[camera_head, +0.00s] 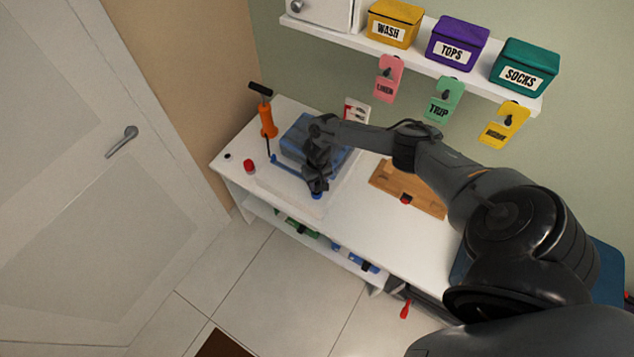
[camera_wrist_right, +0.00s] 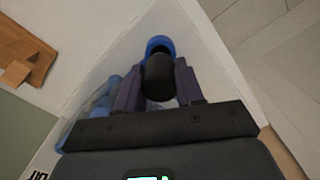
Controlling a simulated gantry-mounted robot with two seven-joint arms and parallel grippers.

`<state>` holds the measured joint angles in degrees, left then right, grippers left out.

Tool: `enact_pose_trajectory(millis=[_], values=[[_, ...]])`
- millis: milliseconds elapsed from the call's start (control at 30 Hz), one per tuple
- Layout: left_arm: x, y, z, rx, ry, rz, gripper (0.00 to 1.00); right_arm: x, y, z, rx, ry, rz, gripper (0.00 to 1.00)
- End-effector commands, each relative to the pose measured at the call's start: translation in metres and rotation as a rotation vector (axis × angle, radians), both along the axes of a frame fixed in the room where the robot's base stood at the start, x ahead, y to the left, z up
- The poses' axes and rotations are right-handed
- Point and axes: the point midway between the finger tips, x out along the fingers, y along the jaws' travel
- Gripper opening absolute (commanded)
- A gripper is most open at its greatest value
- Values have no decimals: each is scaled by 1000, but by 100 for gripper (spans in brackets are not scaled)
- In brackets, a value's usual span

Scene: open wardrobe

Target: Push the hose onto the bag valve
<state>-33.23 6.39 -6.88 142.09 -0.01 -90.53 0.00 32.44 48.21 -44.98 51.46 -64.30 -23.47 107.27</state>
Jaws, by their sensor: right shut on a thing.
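A blue folded bundle (camera_head: 297,137) lies on the white bench, seemingly in a clear bag whose outline is faint. My right gripper (camera_head: 318,184) points down over the bench, right of the orange pump (camera_head: 267,122) with its black handle. In the right wrist view the gripper (camera_wrist_right: 158,88) is shut on a black rounded piece (camera_wrist_right: 159,78), apparently the hose end. A blue ring (camera_wrist_right: 160,43), apparently the bag valve, shows just beyond it; a bit of blue (camera_head: 316,196) also shows below the gripper in the head view. I cannot tell whether they touch. My left gripper is not in view.
A red cap (camera_head: 249,167) lies near the bench's left edge. A wooden board (camera_head: 408,190) lies right of the gripper. Above are a shelf (camera_head: 420,52) with labelled boxes and hanging tags. The front of the bench (camera_head: 380,240) is clear.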

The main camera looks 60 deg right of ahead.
Motion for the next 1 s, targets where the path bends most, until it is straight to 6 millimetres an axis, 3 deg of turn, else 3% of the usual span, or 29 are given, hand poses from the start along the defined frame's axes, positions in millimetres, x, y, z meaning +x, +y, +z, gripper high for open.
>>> enact_pose_trajectory(millis=[1000], values=[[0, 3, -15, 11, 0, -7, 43, 0, 0, -26, 1, 1, -1, 0]])
